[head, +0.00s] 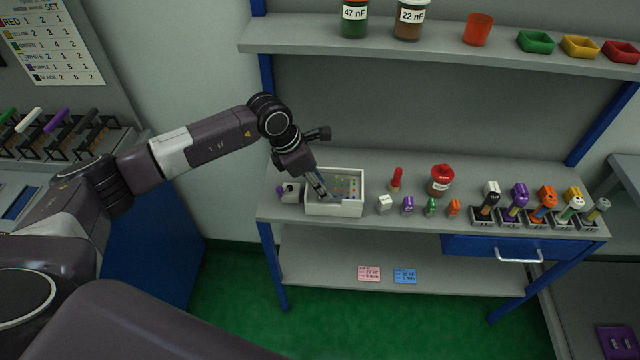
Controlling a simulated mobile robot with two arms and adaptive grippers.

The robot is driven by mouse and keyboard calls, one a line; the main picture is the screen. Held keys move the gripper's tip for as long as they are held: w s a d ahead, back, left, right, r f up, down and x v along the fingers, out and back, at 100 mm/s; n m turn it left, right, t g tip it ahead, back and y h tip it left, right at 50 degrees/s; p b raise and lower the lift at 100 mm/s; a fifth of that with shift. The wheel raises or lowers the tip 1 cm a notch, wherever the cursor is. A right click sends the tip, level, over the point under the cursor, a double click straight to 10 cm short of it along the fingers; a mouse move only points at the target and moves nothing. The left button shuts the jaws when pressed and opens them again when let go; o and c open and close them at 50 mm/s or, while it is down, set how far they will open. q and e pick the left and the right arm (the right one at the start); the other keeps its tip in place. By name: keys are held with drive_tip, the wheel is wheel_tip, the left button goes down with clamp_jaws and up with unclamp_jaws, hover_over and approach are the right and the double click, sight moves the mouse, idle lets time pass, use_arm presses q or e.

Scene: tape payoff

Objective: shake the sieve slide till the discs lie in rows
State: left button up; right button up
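A white open box (334,209) stands at the left end of the workbench. Inside it is a grey slide-like plate (346,197) with small coloured discs (349,184) on it. The discs look spread in a loose grid, but they are too small to tell whether they lie in clean rows. My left gripper (322,190) reaches down from the left, its fingers over the left part of the box. The fingers hide that part, and I cannot tell whether they are shut or touch the slide. My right gripper is not in view.
Small coloured blocks (408,206), a red-topped jar (441,180) and a rack of coloured-handled tools (541,214) stand to the right. A shelf (450,44) with jars and trays hangs above.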

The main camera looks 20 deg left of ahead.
use_arm(q)
drive_tip(key=v, duration=1.2)
